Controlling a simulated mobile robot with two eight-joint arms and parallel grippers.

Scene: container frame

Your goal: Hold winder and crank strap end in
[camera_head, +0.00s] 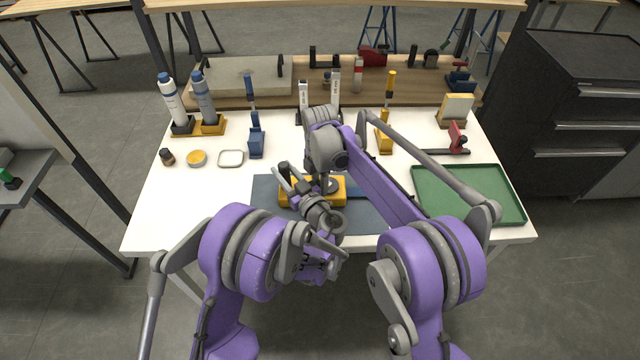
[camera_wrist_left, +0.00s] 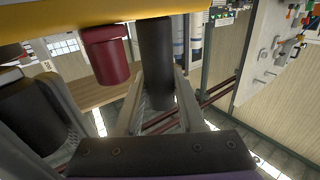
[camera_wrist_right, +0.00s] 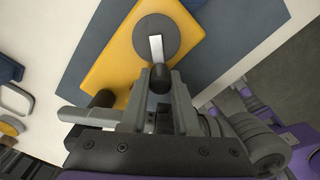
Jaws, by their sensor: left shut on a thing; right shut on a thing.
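The yellow winder (camera_head: 335,187) lies on a blue-grey mat (camera_head: 367,213). My left gripper (camera_head: 288,178) is at its left front; in the left wrist view the fingers (camera_wrist_left: 158,92) are shut on a dark cylindrical handle (camera_wrist_left: 156,45) below the yellow body (camera_wrist_left: 75,20). A dark red knob (camera_wrist_left: 106,55) is beside it. In the right wrist view my right gripper (camera_wrist_right: 160,92) is shut on the dark crank knob (camera_wrist_right: 159,77). The silver crank arm (camera_wrist_right: 156,47) crosses a grey disc (camera_wrist_right: 142,32) on the winder. A blue strip (camera_head: 357,194), perhaps the strap, runs right; its end is unclear.
A green tray (camera_head: 468,195) is at the right. Bottles (camera_head: 172,100), a small jar (camera_head: 167,157), a yellow-filled dish (camera_head: 197,158) and a blue stand (camera_head: 256,142) are at the left. My right forearm crosses above the table's middle. The front left tabletop is clear.

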